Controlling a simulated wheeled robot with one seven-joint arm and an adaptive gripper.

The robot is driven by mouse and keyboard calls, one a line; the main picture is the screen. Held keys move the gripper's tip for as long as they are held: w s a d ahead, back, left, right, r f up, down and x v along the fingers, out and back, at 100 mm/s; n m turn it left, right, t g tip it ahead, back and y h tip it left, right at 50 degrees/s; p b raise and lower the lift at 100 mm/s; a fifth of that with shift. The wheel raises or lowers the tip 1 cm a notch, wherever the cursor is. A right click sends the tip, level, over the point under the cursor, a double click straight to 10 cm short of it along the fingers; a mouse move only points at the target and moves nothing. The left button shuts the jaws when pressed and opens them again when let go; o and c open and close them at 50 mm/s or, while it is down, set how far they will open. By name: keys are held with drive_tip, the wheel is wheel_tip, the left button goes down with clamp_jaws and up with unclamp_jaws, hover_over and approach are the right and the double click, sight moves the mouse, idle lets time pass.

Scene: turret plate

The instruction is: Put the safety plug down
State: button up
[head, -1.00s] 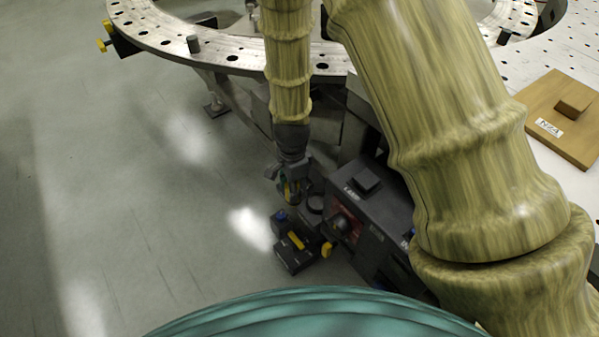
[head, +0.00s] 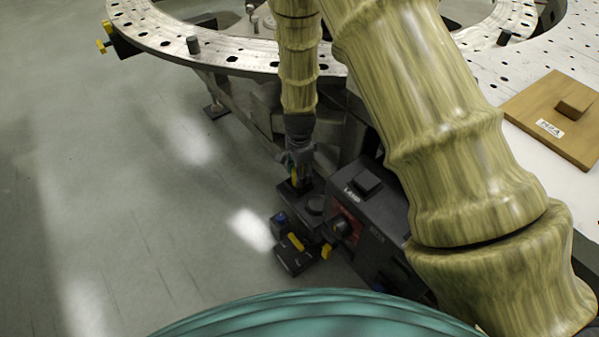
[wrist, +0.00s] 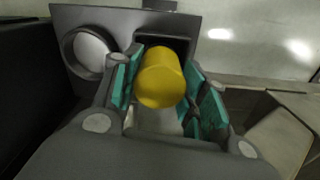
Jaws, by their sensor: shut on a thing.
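The safety plug shows as a yellow cylinder (wrist: 160,76) between the teal finger pads of my gripper (wrist: 163,100) in the wrist view. My gripper is shut on it. In the head view my gripper (head: 297,172) points down beside the dark box, and a bit of the yellow plug (head: 294,180) shows at its fingers. In the wrist view a dark plate (wrist: 120,20) lies beyond the plug, with a square dark opening partly hidden behind the plug and a round ring to the left. I cannot tell whether the plug touches the plate.
A dark box (head: 362,222) with a knob and red panel stands right of my gripper. Small dark blocks with yellow parts (head: 294,254) sit in front. A perforated metal ring (head: 160,35) is behind, and a wooden plate (head: 560,120) lies on the right. Floor at left is clear.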

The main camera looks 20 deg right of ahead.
idle(0.3)
drive_tip(key=o, duration=1.1)
drive_tip(key=shift+f, duration=0.1)
wheel_tip(320, 180, up, 12)
drive_tip(key=shift+p, duration=0.4)
